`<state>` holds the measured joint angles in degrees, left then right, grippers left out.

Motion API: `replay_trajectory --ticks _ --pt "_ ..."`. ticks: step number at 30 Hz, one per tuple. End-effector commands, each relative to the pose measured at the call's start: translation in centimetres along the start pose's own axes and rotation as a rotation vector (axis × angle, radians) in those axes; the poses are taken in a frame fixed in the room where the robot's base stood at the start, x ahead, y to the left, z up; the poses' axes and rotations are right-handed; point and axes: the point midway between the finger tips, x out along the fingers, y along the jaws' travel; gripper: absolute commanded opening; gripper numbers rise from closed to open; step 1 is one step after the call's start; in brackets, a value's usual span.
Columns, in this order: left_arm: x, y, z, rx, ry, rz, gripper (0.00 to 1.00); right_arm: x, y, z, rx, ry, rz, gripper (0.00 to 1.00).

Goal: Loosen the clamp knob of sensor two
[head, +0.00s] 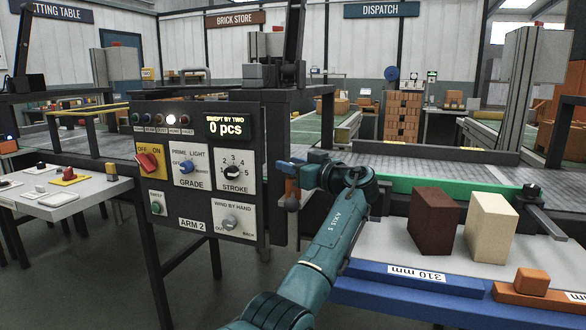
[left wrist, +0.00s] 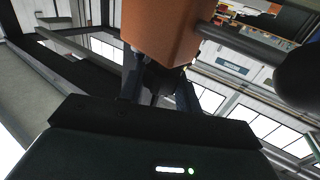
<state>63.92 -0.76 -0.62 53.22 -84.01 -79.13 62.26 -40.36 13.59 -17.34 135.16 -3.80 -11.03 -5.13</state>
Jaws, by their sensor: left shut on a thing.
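My left gripper (head: 283,165) reaches in at the right edge of the grey control panel (head: 199,172). In the left wrist view its two dark fingers (left wrist: 160,88) are closed on a small dark part that looks like the clamp knob, right under an orange block (left wrist: 163,30), likely the sensor body. A grey rod (left wrist: 245,42) runs from the block to the right. In the head view a small orange-brown piece (head: 292,186) and a dark rounded piece (head: 292,203) show just below the gripper. No label tells which sensor this is. My right gripper is not in view.
A dark rounded thing (left wrist: 300,76) is close at the right of the wrist view. A dark brown block (head: 434,221) and a cream block (head: 491,227) stand on the white-topped table at right, with a small orange brick (head: 531,281) in front. A grey conveyor runs behind.

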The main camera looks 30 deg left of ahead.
Motion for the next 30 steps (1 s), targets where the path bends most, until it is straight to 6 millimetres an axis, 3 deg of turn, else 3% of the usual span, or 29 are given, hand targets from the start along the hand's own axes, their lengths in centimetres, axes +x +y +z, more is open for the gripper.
replay_trajectory --ticks 7,8,15,23,30 --pt "0.1 -0.1 -0.4 -0.003 0.006 0.001 0.11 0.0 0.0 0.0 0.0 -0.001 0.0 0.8" --pt "0.1 -0.1 -0.4 -0.003 0.006 0.001 0.36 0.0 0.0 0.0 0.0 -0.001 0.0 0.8" --pt "0.1 0.0 -0.2 -0.002 0.003 0.001 0.55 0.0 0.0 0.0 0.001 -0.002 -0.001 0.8" --pt "0.1 0.0 -0.3 -0.002 0.002 0.002 0.55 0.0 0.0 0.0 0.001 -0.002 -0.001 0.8" --pt "0.1 0.0 -3.8 -0.005 0.003 0.001 0.55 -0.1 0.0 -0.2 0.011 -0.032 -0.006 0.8"
